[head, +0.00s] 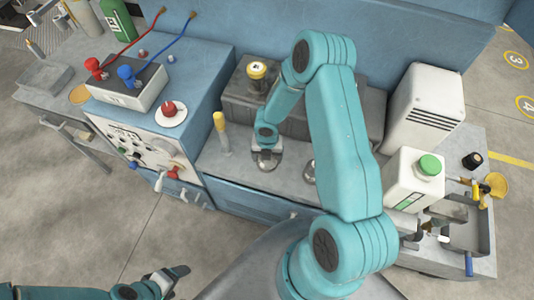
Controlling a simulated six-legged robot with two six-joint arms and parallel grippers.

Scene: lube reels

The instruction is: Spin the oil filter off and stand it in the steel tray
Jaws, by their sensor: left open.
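A short yellow cylinder with a pale top (257,72) stands upright on the dark grey block at the back of the bench. It may be the oil filter, but I cannot tell for sure. A grey steel tray (483,240) lies at the right end, partly covered by other things. My left gripper (178,282) is open and empty, low at the lower left, far from both. My right arm crosses the middle, and its gripper (266,160) points down at the bench in front of the block, over a round shiny piece. Its fingers are too small to read.
A white jug with a green cap (429,166) and a white ribbed box (428,108) stand at right. A yellow-handled tool (220,124) stands left of the right gripper. A blue control cabinet (140,140) with knobs stands at left. Open floor lies in front.

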